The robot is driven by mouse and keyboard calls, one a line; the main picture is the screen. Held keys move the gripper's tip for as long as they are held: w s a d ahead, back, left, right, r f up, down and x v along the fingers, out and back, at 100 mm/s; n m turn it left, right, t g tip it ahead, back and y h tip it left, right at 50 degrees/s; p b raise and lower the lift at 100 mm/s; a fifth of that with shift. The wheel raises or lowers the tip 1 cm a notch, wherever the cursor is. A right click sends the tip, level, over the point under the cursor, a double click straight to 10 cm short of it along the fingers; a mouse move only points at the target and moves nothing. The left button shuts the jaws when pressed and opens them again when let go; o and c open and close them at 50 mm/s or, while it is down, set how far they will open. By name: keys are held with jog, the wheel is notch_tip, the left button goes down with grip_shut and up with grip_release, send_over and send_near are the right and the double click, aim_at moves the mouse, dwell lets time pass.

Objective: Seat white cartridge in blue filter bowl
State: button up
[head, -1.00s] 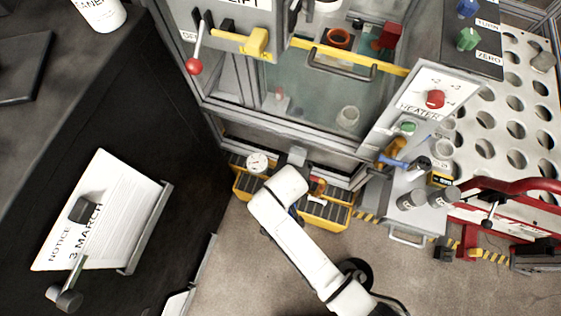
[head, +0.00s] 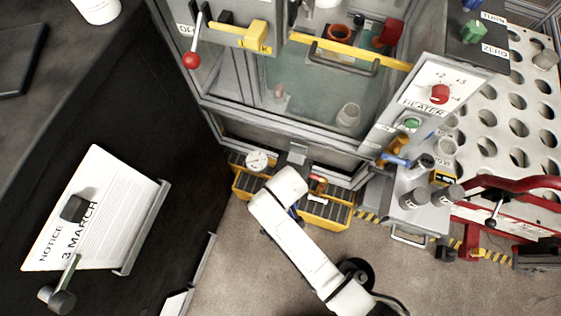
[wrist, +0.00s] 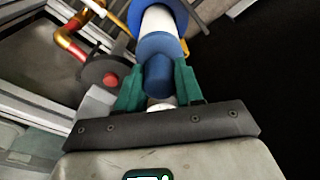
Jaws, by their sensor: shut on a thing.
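In the wrist view my gripper (wrist: 158,72) has its green fingers closed on the dark blue end of a cartridge. The white cartridge (wrist: 158,22) extends away from the fingers, with a blue collar between its white body and the gripped end. A wider blue rim (wrist: 179,13) shows around the far part of the white body at the top edge. It may be the blue filter bowl, but I cannot tell whether the cartridge is inside it or only in front of it. In the head view my gripper (head: 298,155) is partly hidden by my arm, and the cartridge is not visible.
A glass-fronted cabinet (head: 310,85) stands behind. The wrist view shows a red and brass pipe (wrist: 70,44) and a dark disc with a red centre (wrist: 103,75) at left.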

jog(key=shift+f+b, duration=5.15)
jog(key=shift+f, duration=1.5)
jog(key=o, duration=1.1)
jog(key=r+p, duration=0.1)
jog(key=r, duration=0.6)
jog(key=s+r+p, duration=0.1)
jog(key=r, duration=0.2)
jog(key=shift+d+r+p, duration=0.35)
jog(key=shift+d, duration=0.05)
